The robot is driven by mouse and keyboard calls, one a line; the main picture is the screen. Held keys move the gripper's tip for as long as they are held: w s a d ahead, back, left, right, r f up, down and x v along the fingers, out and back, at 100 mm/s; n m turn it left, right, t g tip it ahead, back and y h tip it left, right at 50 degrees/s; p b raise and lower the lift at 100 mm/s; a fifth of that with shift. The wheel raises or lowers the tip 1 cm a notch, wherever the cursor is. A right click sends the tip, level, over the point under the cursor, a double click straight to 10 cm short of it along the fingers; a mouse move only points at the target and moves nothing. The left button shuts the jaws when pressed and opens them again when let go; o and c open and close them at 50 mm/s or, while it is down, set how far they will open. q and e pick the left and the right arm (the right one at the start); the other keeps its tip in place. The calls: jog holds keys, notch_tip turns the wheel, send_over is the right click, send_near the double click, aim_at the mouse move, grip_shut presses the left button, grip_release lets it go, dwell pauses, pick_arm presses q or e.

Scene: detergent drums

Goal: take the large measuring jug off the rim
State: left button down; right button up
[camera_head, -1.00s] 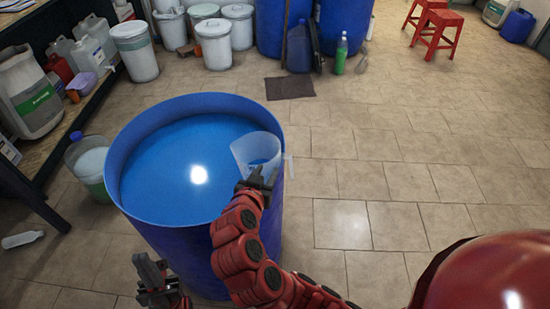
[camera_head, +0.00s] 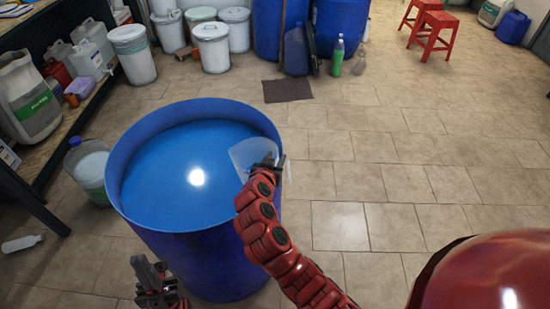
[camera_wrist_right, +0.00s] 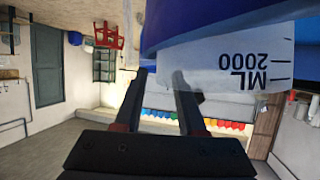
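The large measuring jug (camera_head: 252,152) is translucent and hangs at the right side of the rim of the big blue drum (camera_head: 200,245), which holds blue liquid. In the right wrist view the jug (camera_wrist_right: 220,68) shows upside down, with "2000 ML" marks, beside the blue drum wall (camera_wrist_right: 200,20). My right gripper (camera_head: 272,163) is at the jug's right side and hides part of it; the handle cannot be made out. In the wrist view its fingers (camera_wrist_right: 162,78) are apart, close to the jug's wall. My left gripper (camera_head: 150,266) is open and empty in front of the drum.
A clear container (camera_head: 88,170) stands left of the drum, beside a shelf with jugs and bottles. White buckets (camera_head: 211,47) and other blue drums stand at the back. A dark mat (camera_head: 287,90) lies on the floor.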

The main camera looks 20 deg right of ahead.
grip_shut()
dwell(2.9)
